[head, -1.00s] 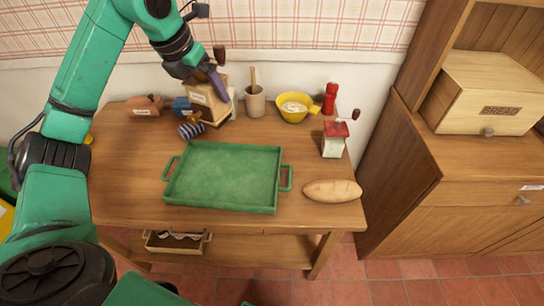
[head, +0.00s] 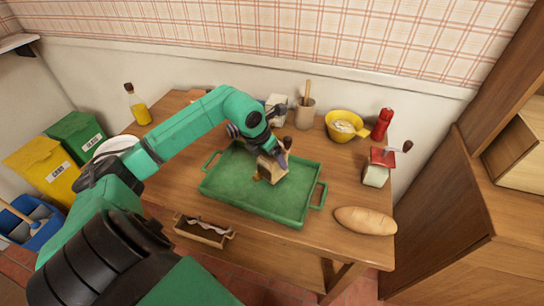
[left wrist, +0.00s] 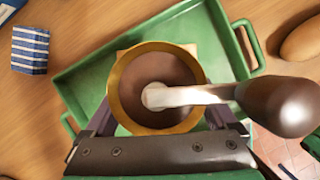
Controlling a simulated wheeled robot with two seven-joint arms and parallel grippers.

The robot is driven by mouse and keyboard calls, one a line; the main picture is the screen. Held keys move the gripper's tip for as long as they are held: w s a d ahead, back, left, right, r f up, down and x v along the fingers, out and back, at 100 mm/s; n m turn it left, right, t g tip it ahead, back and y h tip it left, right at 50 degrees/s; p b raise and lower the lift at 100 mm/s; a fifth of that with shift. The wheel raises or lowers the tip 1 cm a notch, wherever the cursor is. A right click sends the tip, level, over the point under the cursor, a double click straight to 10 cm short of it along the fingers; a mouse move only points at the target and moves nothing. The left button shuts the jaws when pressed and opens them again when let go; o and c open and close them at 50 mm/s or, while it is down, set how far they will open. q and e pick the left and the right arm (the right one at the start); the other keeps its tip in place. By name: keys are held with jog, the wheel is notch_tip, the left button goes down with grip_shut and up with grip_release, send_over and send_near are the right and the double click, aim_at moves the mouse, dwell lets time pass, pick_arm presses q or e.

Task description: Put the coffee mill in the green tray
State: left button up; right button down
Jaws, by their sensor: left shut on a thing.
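The coffee mill (head: 268,169) is a wooden box with a brass bowl and a crank with a dark knob. My left gripper (head: 283,155) is shut on it and holds it within the outline of the green tray (head: 242,196), near its middle. I cannot tell whether the mill's base touches the tray floor. In the left wrist view, the mill's bowl (left wrist: 165,75) and crank fill the middle, with a jaw of the gripper on each side and the tray (left wrist: 85,85) below. My right gripper is not in view.
A bread loaf (head: 365,220) lies right of the tray. A red-topped box with a crank (head: 377,168), a yellow bowl (head: 343,126), a red shaker (head: 382,124) and a utensil crock (head: 305,113) stand behind.

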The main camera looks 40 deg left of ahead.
pick_arm(q)
jog(key=shift+f, duration=0.35)
jog(key=o, duration=1.6)
jog(key=shift+r, duration=0.35)
jog(key=b+v, duration=0.2)
jog(key=v, duration=0.9)
jog(key=shift+s+r+b, duration=0.15)
jog(key=shift+r+b, duration=0.2)
jog(key=shift+b, duration=0.05)
